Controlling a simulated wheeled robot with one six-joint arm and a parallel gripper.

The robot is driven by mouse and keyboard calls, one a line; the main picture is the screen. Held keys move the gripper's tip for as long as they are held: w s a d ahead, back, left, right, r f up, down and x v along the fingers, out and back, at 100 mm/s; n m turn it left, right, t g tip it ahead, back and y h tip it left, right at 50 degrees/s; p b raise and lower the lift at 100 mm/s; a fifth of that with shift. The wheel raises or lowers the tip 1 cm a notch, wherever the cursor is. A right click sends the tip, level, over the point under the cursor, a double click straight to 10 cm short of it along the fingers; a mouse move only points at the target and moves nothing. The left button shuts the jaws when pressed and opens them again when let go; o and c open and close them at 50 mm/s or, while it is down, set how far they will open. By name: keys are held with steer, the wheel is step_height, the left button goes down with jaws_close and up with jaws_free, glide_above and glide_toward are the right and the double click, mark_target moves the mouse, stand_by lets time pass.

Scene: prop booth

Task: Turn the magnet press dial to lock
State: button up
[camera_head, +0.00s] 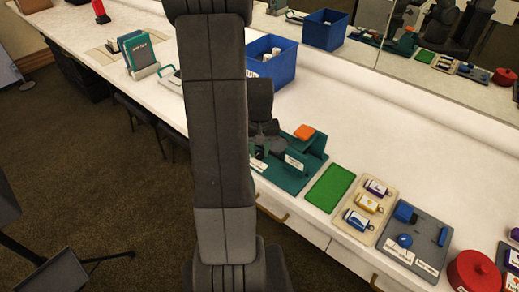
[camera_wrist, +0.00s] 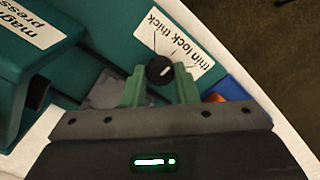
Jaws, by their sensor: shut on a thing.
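The teal magnet press (camera_head: 312,155) stands on the white counter, with an orange block (camera_head: 304,132) on it. In the wrist view the press (camera_wrist: 35,65) carries its name label at the left. Its black round dial (camera_wrist: 158,66) has a short white mark pointing to the upper right. Beside it is a white label (camera_wrist: 172,38) reading thin, lock and thick; I cannot tell exactly which word the mark meets. My gripper (camera_wrist: 160,74) has its green fingers on either side of the dial, shut on it. In the head view my gripper (camera_head: 266,135) is partly hidden by my arm.
A green mat (camera_head: 329,187), a beige tray (camera_head: 362,225) of small bottles, a grey board (camera_head: 425,235) and a red round container (camera_head: 472,272) stand to the right. A blue bin (camera_head: 272,62) stands behind the press, near the mirror. The counter behind the mat is clear.

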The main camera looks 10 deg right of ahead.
mark_target(259, 153)
steer(key=o, duration=1)
steer(key=shift+r, duration=0.1)
step_height(259, 153, up, 14)
steer(key=p, duration=0.1)
steer(key=shift+f, duration=0.3)
step_height(259, 153, down, 14)
steer(key=shift+r+b, duration=0.2)
steer(key=shift+b, duration=0.3)
steer(key=shift+r, duration=0.1)
